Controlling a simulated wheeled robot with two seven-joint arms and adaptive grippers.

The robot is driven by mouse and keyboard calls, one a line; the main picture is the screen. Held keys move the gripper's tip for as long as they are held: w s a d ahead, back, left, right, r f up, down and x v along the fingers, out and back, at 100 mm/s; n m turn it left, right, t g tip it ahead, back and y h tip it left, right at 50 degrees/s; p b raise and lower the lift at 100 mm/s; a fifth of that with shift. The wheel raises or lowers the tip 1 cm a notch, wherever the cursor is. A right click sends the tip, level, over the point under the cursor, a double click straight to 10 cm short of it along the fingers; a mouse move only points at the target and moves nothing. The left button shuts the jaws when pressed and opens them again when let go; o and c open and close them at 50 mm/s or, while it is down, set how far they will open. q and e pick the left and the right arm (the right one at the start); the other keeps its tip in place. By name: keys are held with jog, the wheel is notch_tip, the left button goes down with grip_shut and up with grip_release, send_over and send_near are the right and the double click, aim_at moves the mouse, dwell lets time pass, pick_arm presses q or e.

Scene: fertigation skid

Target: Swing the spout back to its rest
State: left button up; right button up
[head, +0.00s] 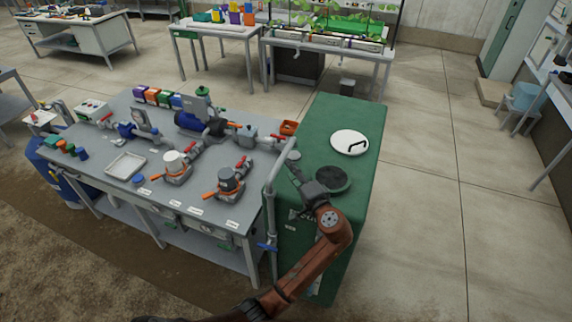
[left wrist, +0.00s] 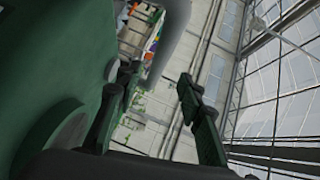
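The spout (head: 270,205) is a grey pipe that rises along the bench's right edge. It bends over at the top, and its upper arm reaches to the left edge of the green tank's (head: 305,240) top. My left gripper (head: 294,168) is right beside the spout's outer end, above the tank. In the left wrist view, my left gripper's two dark fingers (left wrist: 155,112) stand wide apart. A grey pipe (left wrist: 172,42), which looks like the spout, shows ahead between them. I cannot tell whether a finger touches it. My right gripper is not in view.
The tank top holds a white lid (head: 350,141) with a black handle and a dark round port (head: 333,180), close to my gripper. A blue-handled valve (head: 267,247) sits low on the pipe. The bench (head: 105,150) carries pumps and orange-handled valves. The floor right of the tank is clear.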

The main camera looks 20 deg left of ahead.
pick_arm(q)
jog(key=shift+v, duration=1.3)
